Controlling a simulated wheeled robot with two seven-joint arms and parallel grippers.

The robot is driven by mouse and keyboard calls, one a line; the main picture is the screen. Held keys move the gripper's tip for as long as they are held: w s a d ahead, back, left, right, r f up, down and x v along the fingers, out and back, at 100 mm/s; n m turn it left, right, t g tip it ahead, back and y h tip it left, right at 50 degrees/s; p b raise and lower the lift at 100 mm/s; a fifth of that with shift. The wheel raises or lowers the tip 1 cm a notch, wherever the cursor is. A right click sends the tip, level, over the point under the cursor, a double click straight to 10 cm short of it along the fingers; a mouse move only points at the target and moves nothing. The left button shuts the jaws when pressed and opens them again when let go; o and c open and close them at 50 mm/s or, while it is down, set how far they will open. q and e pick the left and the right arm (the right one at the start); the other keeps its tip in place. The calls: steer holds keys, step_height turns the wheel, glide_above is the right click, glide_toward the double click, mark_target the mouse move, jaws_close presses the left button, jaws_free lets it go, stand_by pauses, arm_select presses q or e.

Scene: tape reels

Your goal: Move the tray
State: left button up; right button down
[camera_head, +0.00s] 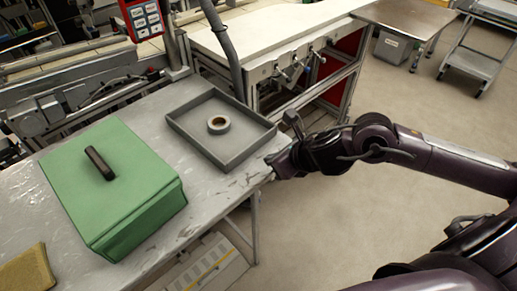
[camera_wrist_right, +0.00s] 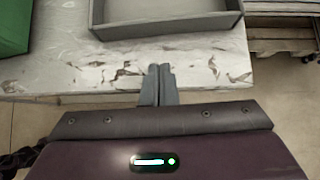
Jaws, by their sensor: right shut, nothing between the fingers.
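The grey tray (camera_head: 240,157) lies on the worn metal table, near its right end. A small roll of tape (camera_head: 219,124) lies inside it, on its floor. In the right wrist view the tray's near wall (camera_wrist_right: 165,27) shows at the top, ahead of my fingertips and apart from them. My right gripper (camera_head: 271,168) is at the table's right edge, just beside the tray's near right corner. Its two fingers (camera_wrist_right: 159,70) are shut together with nothing between them. My left gripper is not in view.
A green box (camera_head: 120,215) with a dark handle stands left of the tray. A tan block (camera_head: 27,271) lies at the table's lower left. The table (camera_head: 60,235) has a bare strip around the tray. A white workbench (camera_head: 265,35) stands behind, and open floor lies right.

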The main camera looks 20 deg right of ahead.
mark_target(250, 152)
steer(key=shift+w+a+f+p, duration=0.25)
steer(key=shift+w+a, duration=0.1)
steer(key=shift+w, duration=0.45)
steer(key=shift+w+a+f+p, duration=0.15)
steer(key=shift+w+a+p, duration=0.15)
steer(key=shift+w, duration=0.5)
steer(key=shift+w+a+f+p, duration=0.25)
steer(key=shift+w+a, duration=0.1)
steer(key=shift+w, duration=0.45)
steer(key=w+a+b, duration=0.1)
steer(key=w, duration=0.2)
steer(key=w+a+b, duration=0.1)
steer(key=w, duration=0.2)
steer(key=w+a+b, duration=0.1)
steer(key=w, duration=0.2)
steer(key=shift+a, duration=0.3)
steer(key=shift+s, duration=0.1)
